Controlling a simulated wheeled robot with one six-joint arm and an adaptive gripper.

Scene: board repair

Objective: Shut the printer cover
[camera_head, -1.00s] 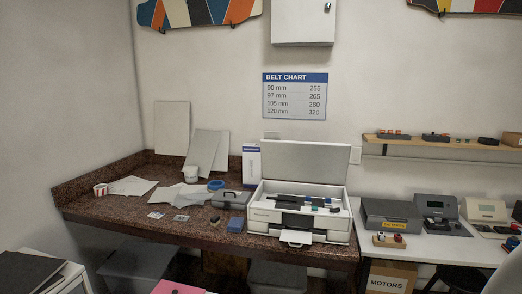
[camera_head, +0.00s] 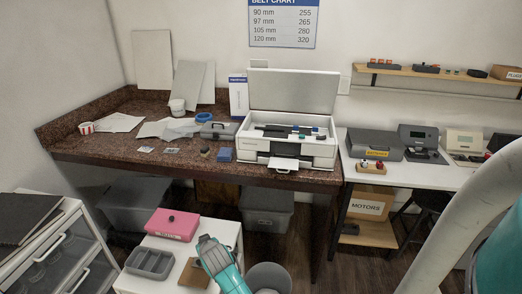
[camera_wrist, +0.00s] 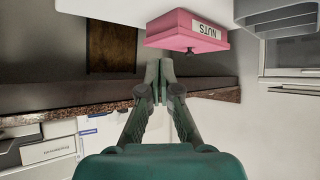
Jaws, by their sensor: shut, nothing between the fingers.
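The white printer (camera_head: 325,153) stands on the dark granite counter in the head view. Its cover (camera_head: 292,90) is raised, leaning back near the wall, and dark and coloured parts show in the open bay. A paper tray (camera_head: 284,164) sticks out in front. My gripper (camera_head: 205,239) is shut and empty, in front of and well below the counter, over the low white cabinet and apart from the printer. In the wrist view, which is upside down, my gripper (camera_wrist: 159,76) has its fingers together. Part of the printer (camera_wrist: 45,150) shows at lower left there.
A pink box (camera_head: 172,224), labelled NUTS in the wrist view (camera_wrist: 188,30), sits on the low white cabinet beside a grey tray (camera_head: 150,262). A grey toolbox (camera_head: 218,130) and a blue-white box (camera_head: 238,97) stand left of the printer. A grey case (camera_head: 374,144) stands to its right.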

